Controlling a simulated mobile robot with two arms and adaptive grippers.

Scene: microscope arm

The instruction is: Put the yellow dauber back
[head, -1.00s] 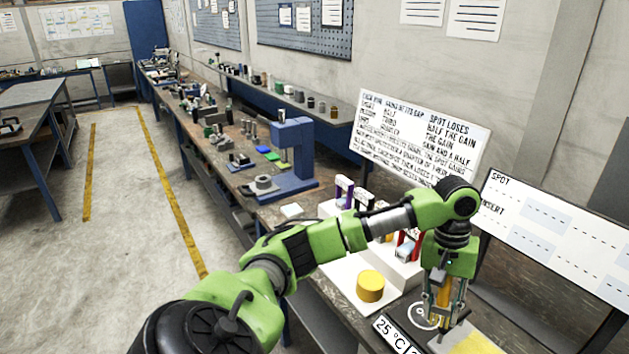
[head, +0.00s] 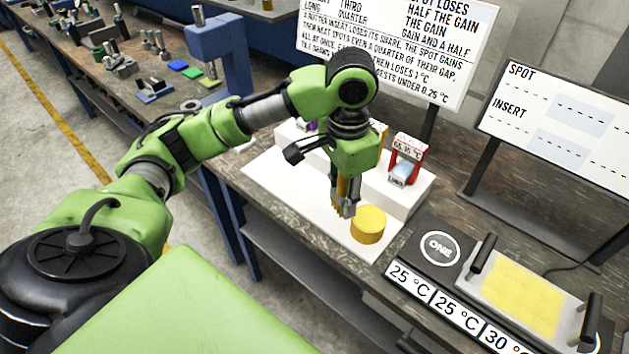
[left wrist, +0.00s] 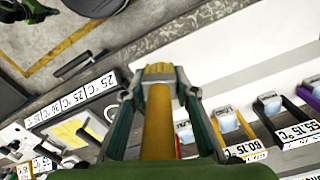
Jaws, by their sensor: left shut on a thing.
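My left gripper (head: 346,206) is shut on the yellow dauber and points down over the white board (head: 282,183). In the left wrist view the dauber (left wrist: 158,115) lies between the two fingers (left wrist: 157,92), its ridged yellow tip outward. In the head view the dauber is mostly hidden by the gripper. A yellow round block (head: 368,225) sits on the white board, just right of the fingertips. I cannot tell whether they touch. My right gripper is not in view.
A white step (head: 425,190) holds several framed items, one of them red (head: 407,150). Right of the board are a dark pad marked ONE (head: 438,248), a handled tray with a yellow sheet (head: 520,300) and temperature labels (head: 450,307). Sign boards stand behind.

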